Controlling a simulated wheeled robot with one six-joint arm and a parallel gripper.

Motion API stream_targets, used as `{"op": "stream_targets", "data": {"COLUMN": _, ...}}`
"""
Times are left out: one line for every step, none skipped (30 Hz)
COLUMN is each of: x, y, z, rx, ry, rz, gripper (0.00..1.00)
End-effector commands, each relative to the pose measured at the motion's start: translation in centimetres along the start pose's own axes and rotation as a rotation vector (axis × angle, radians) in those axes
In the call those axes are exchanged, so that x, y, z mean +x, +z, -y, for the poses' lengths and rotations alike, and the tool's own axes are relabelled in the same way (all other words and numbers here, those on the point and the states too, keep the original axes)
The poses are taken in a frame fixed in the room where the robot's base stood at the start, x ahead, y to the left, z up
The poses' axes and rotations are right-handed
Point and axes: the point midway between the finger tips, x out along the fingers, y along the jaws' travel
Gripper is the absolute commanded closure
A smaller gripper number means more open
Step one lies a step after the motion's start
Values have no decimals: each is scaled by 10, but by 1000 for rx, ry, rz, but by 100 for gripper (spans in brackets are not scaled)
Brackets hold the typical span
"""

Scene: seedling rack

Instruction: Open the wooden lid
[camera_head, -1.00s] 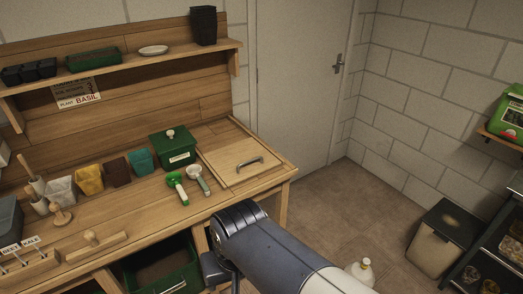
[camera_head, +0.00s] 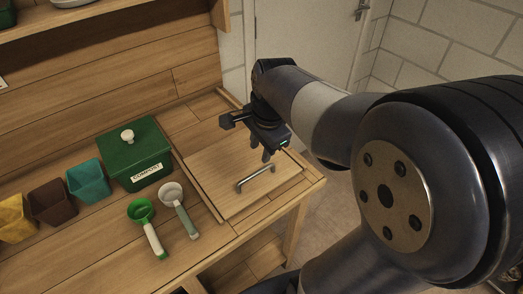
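The wooden lid (camera_head: 226,199) lies flat and closed in the right end of the workbench top. A metal bar handle (camera_head: 255,180) is fixed on it towards its front edge. My gripper (camera_head: 268,157) hangs over the lid, just behind and above the handle, with its fingers pointing down. It looks apart from the handle. The fingertips are small and partly overlap, so how far they are spread does not show clearly.
A green compost box (camera_head: 137,165) with a knobbed cover stands left of the lid. A green scoop (camera_head: 144,222) and a grey-white scoop (camera_head: 178,207) lie left of the lid. Teal (camera_head: 88,180), brown (camera_head: 51,201) and yellow (camera_head: 17,217) pots stand farther left.

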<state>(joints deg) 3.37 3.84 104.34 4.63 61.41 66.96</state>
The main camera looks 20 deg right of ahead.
Motion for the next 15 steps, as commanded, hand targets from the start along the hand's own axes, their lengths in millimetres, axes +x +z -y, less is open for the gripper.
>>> {"op": "stream_targets", "data": {"x": 4, "y": 0, "z": 0, "rx": 3, "ry": 1, "rz": 1, "gripper": 68}}
{"op": "stream_targets", "data": {"x": 6, "y": 0, "z": 0, "rx": 3, "ry": 1, "rz": 1, "gripper": 68}}
{"op": "stream_targets", "data": {"x": 11, "y": 0, "z": 0, "rx": 2, "ry": 3, "rz": 1, "gripper": 68}}
{"op": "stream_targets", "data": {"x": 16, "y": 0, "z": 0, "rx": 2, "ry": 4, "rz": 2, "gripper": 68}}
{"op": "stream_targets", "data": {"x": 21, "y": 0, "z": -1, "rx": 2, "ry": 5, "rz": 2, "gripper": 68}}
{"op": "stream_targets", "data": {"x": 28, "y": 0, "z": -1, "rx": 1, "ry": 5, "rz": 2, "gripper": 68}}
{"op": "stream_targets", "data": {"x": 34, "y": 0, "z": -1, "rx": 1, "ry": 6, "rz": 2, "gripper": 68}}
{"op": "stream_targets", "data": {"x": 40, "y": 0, "z": -1, "rx": 1, "ry": 6, "rz": 2, "gripper": 68}}
{"op": "stream_targets", "data": {"x": 49, "y": 0, "z": -1, "rx": 0, "ry": 6, "rz": 2, "gripper": 68}}
{"op": "stream_targets", "data": {"x": 55, "y": 1, "z": -1, "rx": 0, "ry": 7, "rz": 2, "gripper": 68}}
{"op": "stream_targets", "data": {"x": 60, "y": 0, "z": -1, "rx": 0, "ry": 5, "rz": 2, "gripper": 68}}
{"op": "stream_targets", "data": {"x": 68, "y": 0, "z": -1, "rx": 0, "ry": 6, "rz": 2, "gripper": 68}}
{"op": "stream_targets", "data": {"x": 74, "y": 0, "z": -1, "rx": 0, "ry": 6, "rz": 2, "gripper": 68}}
{"op": "stream_targets", "data": {"x": 78, "y": 0, "z": -1, "rx": 0, "ry": 5, "rz": 2, "gripper": 68}}
{"op": "stream_targets", "data": {"x": 85, "y": 0, "z": -1, "rx": -1, "ry": 6, "rz": 2, "gripper": 68}}
